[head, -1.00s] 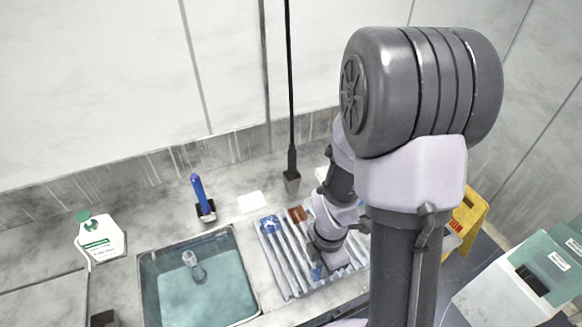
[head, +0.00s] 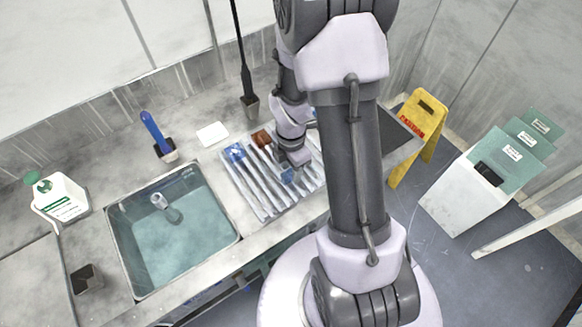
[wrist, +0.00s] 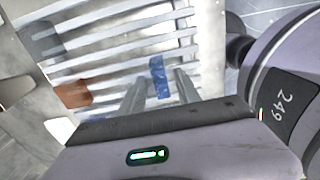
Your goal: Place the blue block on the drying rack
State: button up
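The drying rack (head: 262,194) is a tray of pale slats on the counter, right of the sink. In the wrist view its slats (wrist: 115,49) fill the upper middle. My gripper (wrist: 162,76) is low over the rack with its two fingers apart. A blue block (wrist: 158,78) lies on the slats between the fingertips, with a gap visible on each side. In the head view this block (head: 288,176) shows just below my gripper, which is partly hidden by my wrist.
A brown block (head: 261,138) lies at the rack's back edge, also visible in the wrist view (wrist: 72,95). A water-filled sink (head: 170,235), blue-handled brush (head: 153,130), white pad (head: 212,134) and dark post (head: 248,100) stand nearby. A yellow caution sign (head: 420,135) stands right.

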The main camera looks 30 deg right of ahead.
jog(key=shift+r, duration=0.1)
notch_tip(320, 180, up, 12)
jog(key=p, duration=0.4)
notch_tip(320, 180, up, 7)
jog(key=m+t, duration=0.1)
jog(key=m, duration=0.3)
send_over(282, 176)
jog(key=s+a+r+m+t+y, duration=0.1)
jog(key=s+a+r+m+t, duration=0.1)
jog(key=s+a+r+m, duration=0.6)
jog(key=s+a+r+m+t+y, duration=0.1)
jog(key=s+a+r+m+t, duration=0.4)
jog(key=m, duration=0.6)
notch_tip(282, 176, down, 13)
jog(key=w+d+g+b, duration=0.1)
jog(key=g+b, duration=0.1)
jog(key=b, duration=1.2)
jog(key=shift+w+d, duration=0.15)
jog(key=shift+w, duration=0.05)
